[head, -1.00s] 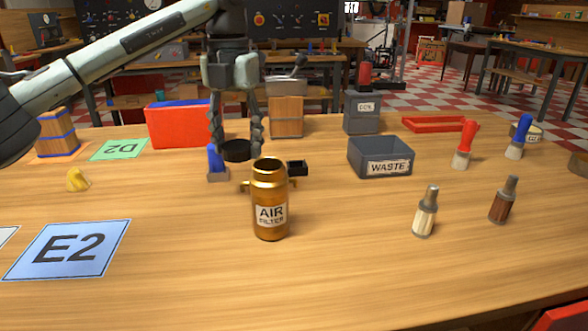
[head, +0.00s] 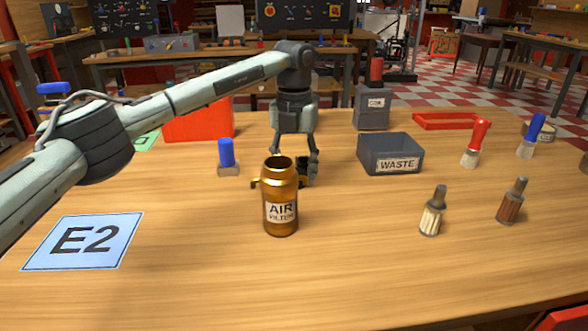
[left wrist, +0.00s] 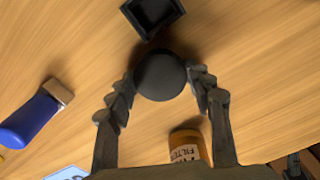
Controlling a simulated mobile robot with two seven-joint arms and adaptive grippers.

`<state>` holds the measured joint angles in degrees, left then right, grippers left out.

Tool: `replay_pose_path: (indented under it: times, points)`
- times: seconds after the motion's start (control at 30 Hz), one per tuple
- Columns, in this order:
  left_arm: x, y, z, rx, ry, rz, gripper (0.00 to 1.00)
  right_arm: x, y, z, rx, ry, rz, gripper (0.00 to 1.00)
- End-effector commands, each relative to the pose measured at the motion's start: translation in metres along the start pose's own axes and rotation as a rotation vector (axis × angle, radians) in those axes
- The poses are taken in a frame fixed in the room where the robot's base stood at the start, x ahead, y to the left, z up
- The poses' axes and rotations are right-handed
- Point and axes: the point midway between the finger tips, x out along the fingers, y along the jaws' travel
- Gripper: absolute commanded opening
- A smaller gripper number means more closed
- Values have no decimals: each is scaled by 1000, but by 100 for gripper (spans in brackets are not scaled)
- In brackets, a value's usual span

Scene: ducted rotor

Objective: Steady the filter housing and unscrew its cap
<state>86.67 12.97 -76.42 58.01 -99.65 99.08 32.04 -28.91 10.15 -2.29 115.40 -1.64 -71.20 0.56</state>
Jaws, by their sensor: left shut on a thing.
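The filter housing (head: 281,208), a gold canister labelled AIR FILTER, stands upright on the table in the head view. Its top is open, with no cap on it. Its edge also shows at the bottom of the left wrist view (left wrist: 187,146). My left gripper (head: 298,172) is just behind the housing, pointing down. In the left wrist view it is shut on a round black cap (left wrist: 161,76), apart from the housing. My right gripper is in neither view.
A small black square tray (left wrist: 152,14) lies just beyond the cap. A blue-handled item (head: 226,152) stands left of the gripper. A grey WASTE bin (head: 391,165) stands to the right, with several brushes farther right.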

Motion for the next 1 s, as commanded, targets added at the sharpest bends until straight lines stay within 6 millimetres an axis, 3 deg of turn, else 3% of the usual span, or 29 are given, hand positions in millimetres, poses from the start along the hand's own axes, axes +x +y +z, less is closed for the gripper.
replay_pose_path:
  times: [0.23,0.27,0.43,0.77,0.87,1.0]
  points:
    - [3,0,0,0,0,0,17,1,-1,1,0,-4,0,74]
    - [3,0,0,0,0,0,52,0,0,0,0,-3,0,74]
    - [2,0,0,0,0,0,72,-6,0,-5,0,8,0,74]
    - [-1,0,0,0,-1,0,72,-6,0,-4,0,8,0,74]
    - [-10,0,0,0,-2,0,72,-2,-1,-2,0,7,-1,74]
    - [-36,0,0,0,-4,0,72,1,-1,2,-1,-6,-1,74]
